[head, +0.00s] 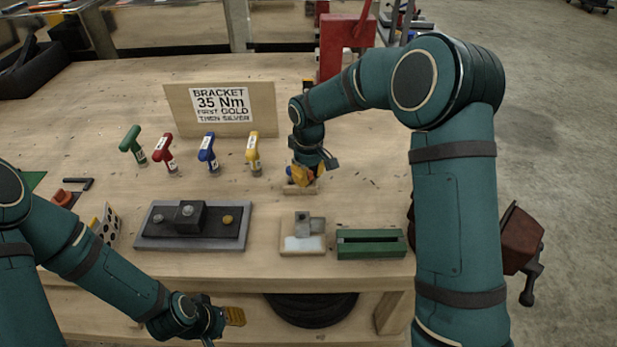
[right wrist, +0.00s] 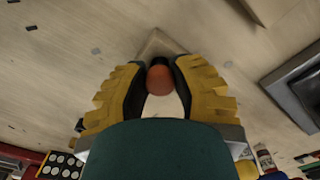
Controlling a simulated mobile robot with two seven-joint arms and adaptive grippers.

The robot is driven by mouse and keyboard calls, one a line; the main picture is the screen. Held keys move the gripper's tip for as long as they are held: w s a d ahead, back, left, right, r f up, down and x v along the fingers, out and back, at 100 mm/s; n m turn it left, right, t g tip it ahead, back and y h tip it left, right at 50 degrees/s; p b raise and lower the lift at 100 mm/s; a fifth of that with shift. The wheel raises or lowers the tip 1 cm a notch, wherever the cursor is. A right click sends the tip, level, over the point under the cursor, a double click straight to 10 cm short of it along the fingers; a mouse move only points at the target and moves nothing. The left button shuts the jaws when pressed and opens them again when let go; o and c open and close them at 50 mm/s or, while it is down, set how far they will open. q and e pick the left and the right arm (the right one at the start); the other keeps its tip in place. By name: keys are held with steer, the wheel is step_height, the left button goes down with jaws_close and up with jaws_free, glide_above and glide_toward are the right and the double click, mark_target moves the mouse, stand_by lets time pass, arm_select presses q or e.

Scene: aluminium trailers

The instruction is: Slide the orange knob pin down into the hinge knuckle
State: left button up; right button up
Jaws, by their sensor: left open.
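The orange knob pin (right wrist: 160,80) shows in the right wrist view as a round orange-red knob between the yellow fingers of my right gripper (right wrist: 160,75). The dark finger pads meet its sides. In the head view my right gripper (head: 303,174) points down just over a small wooden block (head: 301,188); the fingers hide the pin there, and its shaft is not visible. A grey metal block on a pale plate, seemingly the hinge knuckle (head: 309,224), sits on a wooden base nearer the front edge. My left gripper (head: 235,316) is open and empty, low before the bench's front edge.
A green slotted block (head: 371,243) stands right of the hinge base. A dark bracket plate (head: 190,225) lies to its left. Several coloured T-handle tools (head: 207,149) stand behind, before a sign board (head: 221,108). A red vise (head: 522,238) is at far right.

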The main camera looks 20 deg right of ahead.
jaws_close()
